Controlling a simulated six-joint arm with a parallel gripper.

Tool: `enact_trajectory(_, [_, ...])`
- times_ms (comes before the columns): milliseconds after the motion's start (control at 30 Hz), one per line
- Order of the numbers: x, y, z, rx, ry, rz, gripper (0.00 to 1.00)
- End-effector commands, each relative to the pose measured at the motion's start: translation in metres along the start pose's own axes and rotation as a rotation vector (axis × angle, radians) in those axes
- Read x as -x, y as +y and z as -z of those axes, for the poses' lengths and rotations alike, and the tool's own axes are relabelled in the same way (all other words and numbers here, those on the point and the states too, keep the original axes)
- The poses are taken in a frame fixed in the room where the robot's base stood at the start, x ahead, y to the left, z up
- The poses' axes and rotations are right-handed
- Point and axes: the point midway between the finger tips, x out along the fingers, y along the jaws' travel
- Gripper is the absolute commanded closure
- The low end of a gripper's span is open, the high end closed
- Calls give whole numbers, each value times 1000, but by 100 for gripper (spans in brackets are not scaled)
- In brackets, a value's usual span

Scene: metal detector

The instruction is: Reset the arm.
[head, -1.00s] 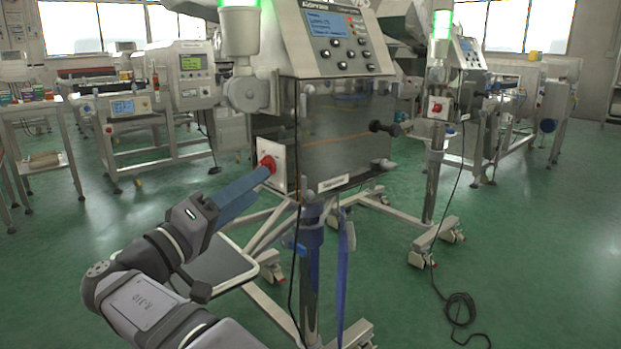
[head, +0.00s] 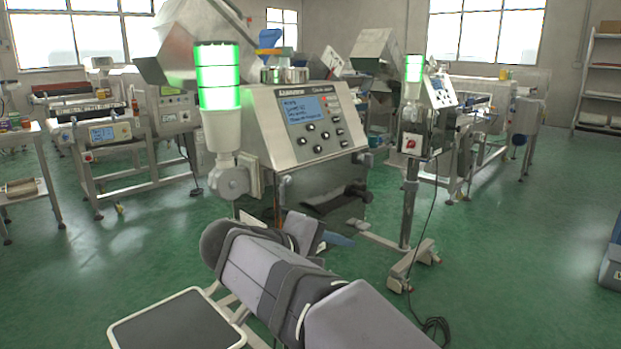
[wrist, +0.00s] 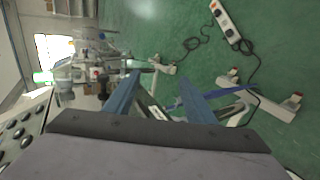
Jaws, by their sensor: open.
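My gripper (wrist: 160,80) is open in the wrist view, with its two blue fingers apart and nothing seen between them. In the head view my bent arm crosses the lower middle and hides most of the gripper; a bit of blue finger shows beyond it. The metal detector (head: 270,125) stands behind my arm, with a lit blue screen, buttons and a green-lit lamp tower (head: 218,78). My arm covers the lower front of this machine, and its red switch is hidden. In the wrist view part of the button panel (wrist: 22,130) is close at the left edge.
A second machine (head: 437,92) with a red switch and green lamp stands behind to the right. A black cable (head: 436,322) lies on the floor. A dark-topped tray (head: 178,322) is low at front left. A power strip (wrist: 230,25) shows in the wrist view. Green floor at right is open.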

Motion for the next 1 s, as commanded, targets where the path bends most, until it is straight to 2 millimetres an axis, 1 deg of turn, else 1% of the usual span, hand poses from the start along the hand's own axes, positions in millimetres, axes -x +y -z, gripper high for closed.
enact_trajectory(33, [4, 17, -10, 2, -15, 36, 50])
enact_trajectory(200, [0, 22, -38, 0, -47, 166, 50])
enact_trajectory(333, [1, 25, -61, -17, -75, 266, 50])
enact_trajectory(567, [13, 29, -104, -80, -125, 440, 50])
enact_trajectory(767, [34, 33, -142, -166, -173, 584, 50])
enact_trajectory(1000, [69, 40, -183, -307, -235, 739, 50])
